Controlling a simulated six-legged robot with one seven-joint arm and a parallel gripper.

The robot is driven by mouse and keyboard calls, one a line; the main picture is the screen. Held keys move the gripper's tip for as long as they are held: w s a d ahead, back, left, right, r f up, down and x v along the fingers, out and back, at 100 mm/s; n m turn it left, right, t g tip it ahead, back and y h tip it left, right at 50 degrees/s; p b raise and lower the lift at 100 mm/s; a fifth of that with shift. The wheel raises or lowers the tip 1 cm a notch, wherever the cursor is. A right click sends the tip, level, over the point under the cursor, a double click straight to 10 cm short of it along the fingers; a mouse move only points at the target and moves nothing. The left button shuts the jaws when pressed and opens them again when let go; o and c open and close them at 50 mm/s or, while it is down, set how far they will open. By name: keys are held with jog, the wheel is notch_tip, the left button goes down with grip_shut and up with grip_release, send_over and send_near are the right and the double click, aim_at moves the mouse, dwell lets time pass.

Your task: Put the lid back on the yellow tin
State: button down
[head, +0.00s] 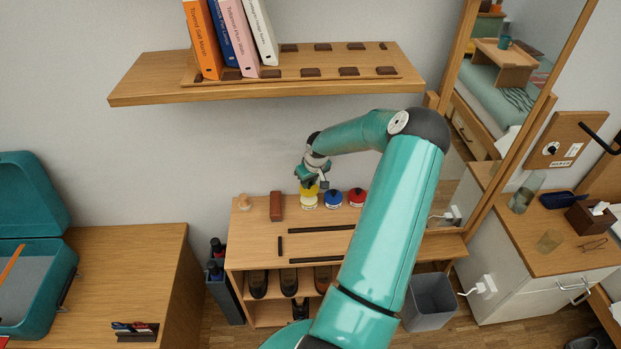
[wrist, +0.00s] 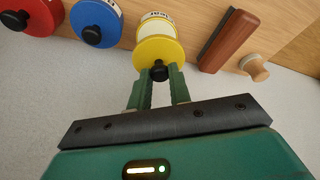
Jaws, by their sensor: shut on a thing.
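The yellow tin (head: 308,203) stands on top of the low wooden shoe cabinet, at the left of a blue tin and a red tin. Its pale label shows in the wrist view (wrist: 156,27). The yellow lid (wrist: 160,53) has a black knob (wrist: 159,71) and is at the tin's mouth; I cannot tell whether it is fully seated. My gripper (wrist: 161,80) is shut on the lid's knob, one finger on each side. In the head view my gripper (head: 309,184) is directly over the yellow tin and hides part of the lid.
The blue tin (head: 332,199) and red tin (head: 357,197) stand close by, both with black-knobbed lids. A brown brush (head: 276,206) and a small wooden knob-shaped piece (head: 243,202) are to the left. A wall shelf (head: 270,87) with books hangs above my gripper.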

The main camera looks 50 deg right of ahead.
aim_at(310, 189)
jog(key=shift+s+x, duration=0.25)
jog(key=shift+x, duration=0.85)
jog(key=shift+s+x, duration=0.2)
jog(key=shift+x, duration=0.85)
jog(key=shift+a+f, duration=0.1)
jog(key=shift+f, duration=0.2)
dwell(0.5)
jog(key=c, duration=1.2)
grip_release()
jog(key=shift+o, duration=0.4)
jog(key=o, duration=0.4)
jog(key=shift+r, duration=3.5)
jog(key=shift+c, duration=0.5)
grip_shut()
